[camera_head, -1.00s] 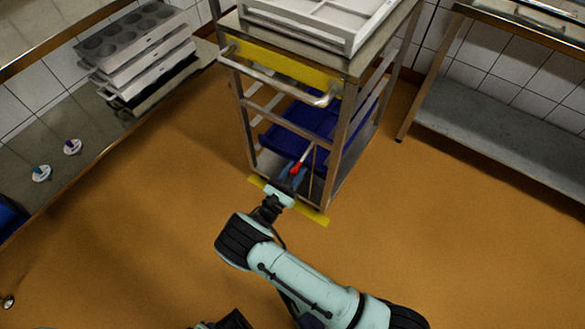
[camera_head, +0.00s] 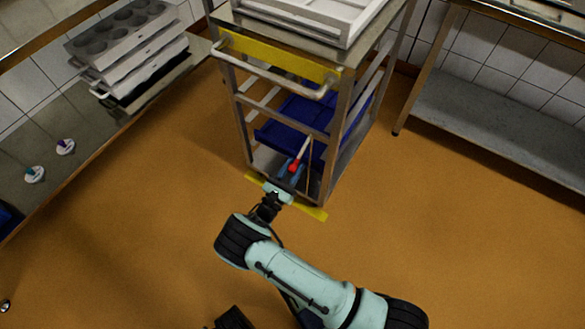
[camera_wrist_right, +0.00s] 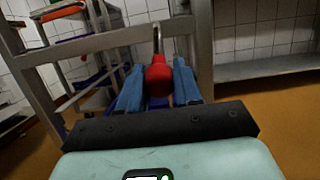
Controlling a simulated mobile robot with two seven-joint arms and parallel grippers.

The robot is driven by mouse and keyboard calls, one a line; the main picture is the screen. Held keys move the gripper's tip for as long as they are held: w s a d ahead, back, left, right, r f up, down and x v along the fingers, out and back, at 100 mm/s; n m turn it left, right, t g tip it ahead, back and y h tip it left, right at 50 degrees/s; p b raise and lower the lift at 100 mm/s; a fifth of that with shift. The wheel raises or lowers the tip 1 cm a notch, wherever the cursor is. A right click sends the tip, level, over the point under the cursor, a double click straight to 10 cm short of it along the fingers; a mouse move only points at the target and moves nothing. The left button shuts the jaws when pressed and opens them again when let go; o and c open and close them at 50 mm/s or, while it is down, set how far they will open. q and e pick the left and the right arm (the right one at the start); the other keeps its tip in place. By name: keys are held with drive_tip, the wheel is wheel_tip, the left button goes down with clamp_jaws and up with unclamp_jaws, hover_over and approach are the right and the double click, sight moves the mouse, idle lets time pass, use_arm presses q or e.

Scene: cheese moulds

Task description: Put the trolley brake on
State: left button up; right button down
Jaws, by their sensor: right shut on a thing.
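The trolley (camera_head: 338,118) is a metal frame with a push handle and a yellow panel (camera_head: 275,56) at its near end. The brake lever is a metal rod with a red knob (camera_head: 294,167), low at the trolley's near end. My right gripper (camera_head: 289,175) is at this knob. In the right wrist view, the red knob (camera_wrist_right: 159,80) sits between the blue fingers of my right gripper (camera_wrist_right: 159,84), which is shut on it. The rod rises from the knob. My left gripper is not in view.
White trays (camera_head: 330,18) stand on the trolley top, and a blue crate (camera_head: 300,118) sits inside it. A yellow strip (camera_head: 311,211) lies on the floor at its foot. Benches stand left (camera_head: 60,190) and right (camera_head: 480,115). The orange floor around is clear.

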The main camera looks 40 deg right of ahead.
drive_tip(key=c, duration=0.8)
unclamp_jaws()
drive_tip(key=shift+d+f, duration=0.1)
drive_tip(key=shift+d, duration=0.05)
drive_tip(key=shift+s+a, duration=0.1)
drive_tip(key=shift+a, duration=0.35)
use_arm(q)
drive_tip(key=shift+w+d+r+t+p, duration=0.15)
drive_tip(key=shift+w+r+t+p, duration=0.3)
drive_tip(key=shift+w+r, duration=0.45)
use_arm(e)
drive_tip(key=v, duration=1.2)
drive_tip(key=shift+a, duration=0.25)
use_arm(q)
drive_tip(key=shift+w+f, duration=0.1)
use_arm(e)
drive_tip(key=shift+s, duration=0.15)
